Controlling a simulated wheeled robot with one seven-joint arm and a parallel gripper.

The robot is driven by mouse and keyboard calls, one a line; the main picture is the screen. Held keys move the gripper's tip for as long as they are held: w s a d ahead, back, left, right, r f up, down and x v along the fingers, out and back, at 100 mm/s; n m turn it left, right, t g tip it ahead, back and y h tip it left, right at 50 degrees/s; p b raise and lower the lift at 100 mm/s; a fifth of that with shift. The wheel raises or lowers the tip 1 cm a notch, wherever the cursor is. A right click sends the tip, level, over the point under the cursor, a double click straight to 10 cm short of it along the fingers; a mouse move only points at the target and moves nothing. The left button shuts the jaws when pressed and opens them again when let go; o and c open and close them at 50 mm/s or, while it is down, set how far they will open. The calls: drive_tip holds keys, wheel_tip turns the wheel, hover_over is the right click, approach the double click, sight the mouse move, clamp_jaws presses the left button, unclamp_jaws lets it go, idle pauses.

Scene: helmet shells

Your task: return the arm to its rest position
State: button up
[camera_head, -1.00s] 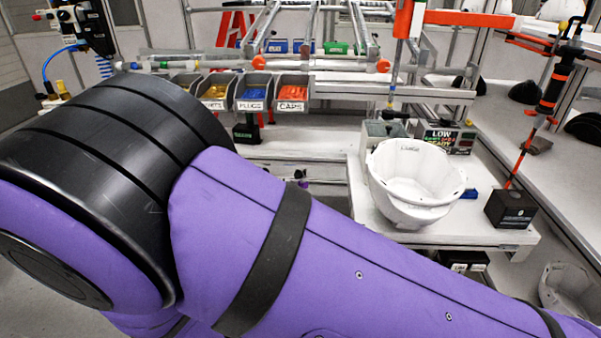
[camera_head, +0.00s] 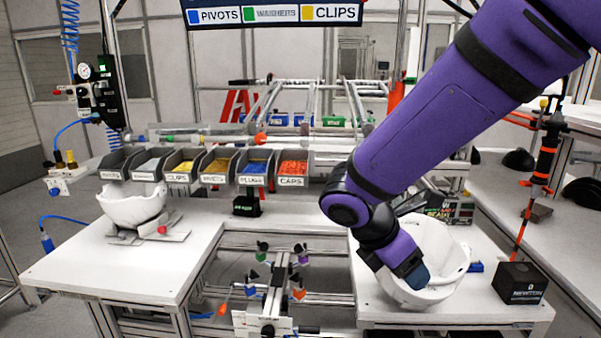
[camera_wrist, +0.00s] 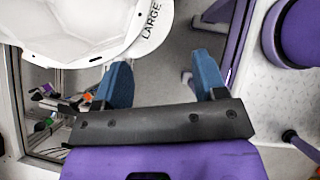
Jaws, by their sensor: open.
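My gripper (camera_head: 417,276) is open, its two blue fingers well apart in the wrist view (camera_wrist: 162,78) with only grey floor between them. In the head view my purple arm comes down from the upper right, and the gripper overlaps the left part of a white helmet shell (camera_head: 447,255) on the right table. The shell, with LARGE on its rim, fills the upper left of the wrist view (camera_wrist: 75,30). Its rim is close to the left finger; I cannot tell whether they touch. Part of the shell is hidden behind the arm.
Another white shell (camera_head: 133,207) sits on a stand on the left table (camera_head: 85,262). A row of labelled bins (camera_head: 213,178) stands behind. A black box (camera_head: 519,283) is right of the large shell. A fixture with coloured clamps (camera_head: 270,290) fills the gap between tables.

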drive_tip(key=s+d+r+m+t+y, duration=0.4)
drive_tip(key=s+d+r+m+y, duration=0.3)
drive_tip(key=s+d+r+m, duration=0.6)
drive_tip(key=m, duration=0.8)
drive_tip(key=shift+s+r+m, duration=0.15)
drive_tip(key=shift+r+m, duration=0.05)
drive_tip(key=shift+m, duration=0.2)
